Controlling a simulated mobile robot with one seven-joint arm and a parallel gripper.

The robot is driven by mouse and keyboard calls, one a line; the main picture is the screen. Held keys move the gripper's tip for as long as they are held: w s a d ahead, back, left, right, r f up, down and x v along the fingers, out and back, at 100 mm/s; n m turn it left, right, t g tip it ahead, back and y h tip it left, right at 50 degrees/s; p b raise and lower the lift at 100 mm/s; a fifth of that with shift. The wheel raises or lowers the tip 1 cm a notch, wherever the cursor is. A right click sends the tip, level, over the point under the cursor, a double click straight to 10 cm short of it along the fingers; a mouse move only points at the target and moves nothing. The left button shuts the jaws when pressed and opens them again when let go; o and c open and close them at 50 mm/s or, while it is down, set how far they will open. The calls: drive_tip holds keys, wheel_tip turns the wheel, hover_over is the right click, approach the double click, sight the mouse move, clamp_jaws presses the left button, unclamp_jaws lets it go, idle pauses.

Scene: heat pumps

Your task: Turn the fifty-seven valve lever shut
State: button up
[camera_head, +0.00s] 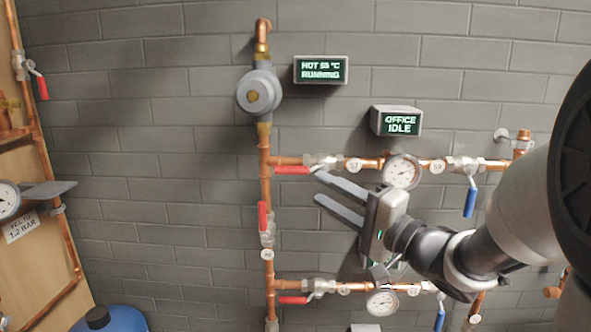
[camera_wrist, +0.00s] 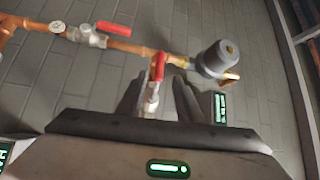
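The tag reading 57 (camera_head: 353,165) sits on the upper horizontal copper pipe. Left of it is its valve body (camera_head: 322,161), with a red lever (camera_head: 292,170) pointing left, roughly along the pipe. My gripper (camera_head: 318,185) is open and empty, its fingers pointing left at the wall, just right of and below the lever. In the wrist view the red lever (camera_wrist: 159,66) shows between and beyond the two finger ends (camera_wrist: 157,95), with the valve body (camera_wrist: 150,96) behind the gap. I see no clear contact.
A second red lever (camera_head: 263,217) is on the vertical pipe, and another (camera_head: 293,300) on the lower pipe. A gauge (camera_head: 401,171) and a blue lever (camera_head: 470,197) are to the right. A grey pump (camera_head: 259,92) and an OFFICE IDLE display (camera_head: 397,121) are above.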

sight(295, 173)
drive_tip(key=p+x, duration=0.1)
drive_tip(key=x, duration=1)
drive_tip(key=shift+w+a, duration=0.15)
drive_tip(key=shift+w, duration=0.1)
clamp_jaws()
